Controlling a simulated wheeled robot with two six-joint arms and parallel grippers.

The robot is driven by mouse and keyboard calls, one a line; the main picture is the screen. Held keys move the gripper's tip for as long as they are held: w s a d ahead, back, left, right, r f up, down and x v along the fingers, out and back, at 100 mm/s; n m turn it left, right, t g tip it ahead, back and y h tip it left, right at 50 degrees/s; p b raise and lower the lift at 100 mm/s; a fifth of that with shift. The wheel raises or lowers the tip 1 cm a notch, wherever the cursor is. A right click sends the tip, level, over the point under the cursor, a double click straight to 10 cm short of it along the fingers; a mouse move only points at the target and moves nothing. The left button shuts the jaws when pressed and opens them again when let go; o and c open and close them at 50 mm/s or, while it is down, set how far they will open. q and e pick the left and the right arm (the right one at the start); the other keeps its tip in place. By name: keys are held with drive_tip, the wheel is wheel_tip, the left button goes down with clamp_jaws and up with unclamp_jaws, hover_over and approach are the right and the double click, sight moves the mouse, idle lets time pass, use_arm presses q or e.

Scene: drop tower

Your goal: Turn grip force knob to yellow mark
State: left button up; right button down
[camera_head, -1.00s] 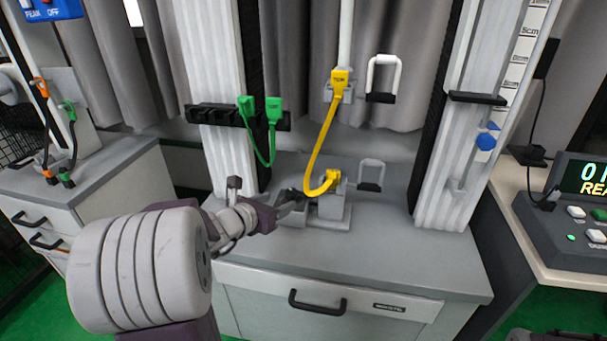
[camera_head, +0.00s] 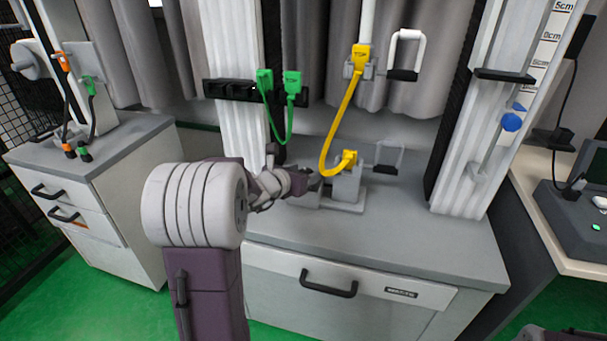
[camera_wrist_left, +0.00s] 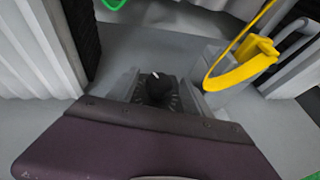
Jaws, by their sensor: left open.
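The grip force knob (camera_wrist_left: 158,88) is round and black with a white pointer line, which points up and slightly left in the left wrist view. It sits on a dark dial with small marks around it; I cannot make out a yellow mark. My left gripper (camera_head: 312,184) is open at the left side of the grey lower holder (camera_head: 347,188). In the left wrist view the knob lies just beyond the purple gripper body. In the head view my gripper hides the knob. Whether the fingers touch it, I cannot tell.
A yellow cable (camera_head: 340,120) runs from the upper holder to the lower one, close to the right of the gripper. A green cable (camera_head: 283,125) hangs behind it. White columns stand on both sides. The grey worktop (camera_head: 420,225) is clear at right.

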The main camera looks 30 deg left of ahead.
use_arm(q)
clamp_jaws()
drive_tip(key=shift+r+p, duration=0.15)
drive_tip(key=shift+p, duration=0.4)
drive_tip(key=m+h+p, duration=0.1)
drive_tip(key=p, duration=0.1)
drive_tip(key=m+h+p, duration=0.1)
drive_tip(key=h+p, duration=0.1)
drive_tip(key=m+g+h+p, duration=0.1)
drive_tip(key=m, duration=0.1)
drive_tip(key=shift+a+r+h+p, duration=0.1)
drive_tip(key=shift+a+h+p, duration=0.2)
drive_tip(key=shift+h+p, duration=0.1)
drive_tip(key=shift+m+g+h+p, duration=0.4)
drive_tip(key=shift+m+h+p, duration=0.35)
drive_tip(key=shift+p, duration=0.25)
drive_tip(key=shift+a+f+m+h+p, duration=0.1)
drive_tip(key=shift+f+m+h+p, duration=0.15)
drive_tip(key=shift+m+h+p, duration=0.1)
unclamp_jaws()
drive_tip(key=shift+w, duration=0.1)
